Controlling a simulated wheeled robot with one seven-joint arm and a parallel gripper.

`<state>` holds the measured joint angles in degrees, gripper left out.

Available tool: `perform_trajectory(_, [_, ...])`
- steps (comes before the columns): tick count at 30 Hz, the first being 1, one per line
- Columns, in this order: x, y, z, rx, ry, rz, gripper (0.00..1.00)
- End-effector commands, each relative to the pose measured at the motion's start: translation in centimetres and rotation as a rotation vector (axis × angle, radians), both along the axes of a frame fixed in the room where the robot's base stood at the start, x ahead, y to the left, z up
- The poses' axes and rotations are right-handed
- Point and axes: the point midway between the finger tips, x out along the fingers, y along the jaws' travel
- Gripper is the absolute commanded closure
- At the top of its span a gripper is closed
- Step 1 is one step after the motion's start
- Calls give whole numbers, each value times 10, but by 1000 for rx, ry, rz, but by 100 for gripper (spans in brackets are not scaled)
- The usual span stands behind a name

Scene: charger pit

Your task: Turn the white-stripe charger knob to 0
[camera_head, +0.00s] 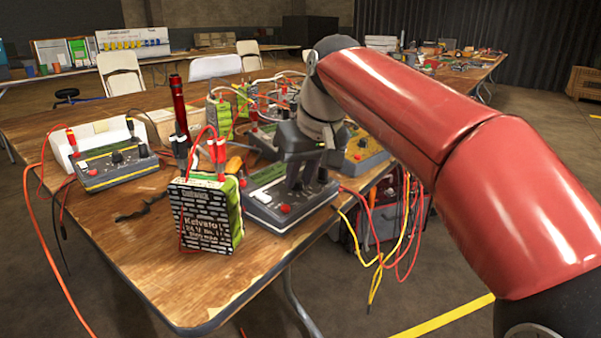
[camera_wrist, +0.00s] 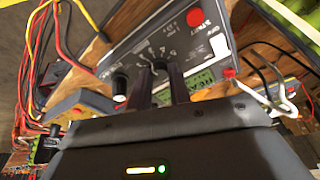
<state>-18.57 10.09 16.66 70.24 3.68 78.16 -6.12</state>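A grey charger (camera_head: 262,208) stands near the table's right edge, under my gripper (camera_head: 310,178); a pale line along its front side may be the white stripe. In the wrist view this charger (camera_wrist: 138,30) shows a red START button (camera_wrist: 194,18), a printed number scale and a green display (camera_wrist: 201,82). My gripper (camera_wrist: 161,70) points down at its face. The fingers stand apart, with the dark dial knob (camera_wrist: 157,67) between their tips. Whether they touch it is not clear. The knob's pointer is hidden by the fingers. A separate black knob (camera_wrist: 120,84) sits left of the fingers.
A Kelvato battery (camera_head: 207,215) with red leads stands close in front of the charger. A yellow-striped charger (camera_head: 115,165) is at left, and a yellow charger (camera_head: 358,152) stands behind my gripper. Cables (camera_head: 375,250) hang off the right edge. The front left tabletop is mostly clear.

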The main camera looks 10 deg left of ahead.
Motion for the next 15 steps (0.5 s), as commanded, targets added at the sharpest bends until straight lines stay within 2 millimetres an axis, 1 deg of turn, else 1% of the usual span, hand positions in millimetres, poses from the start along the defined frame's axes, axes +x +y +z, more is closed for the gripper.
perform_trajectory(1, [0, 0, 0, 0, 0, 0, 98])
perform_trajectory(2, [0, 0, 0, 0, 0, 0, 100])
perform_trajectory(8, [0, 0, 1, -1, -1, 8, 100])
perform_trajectory(15, [1, -1, 2, -8, -16, 91, 100])
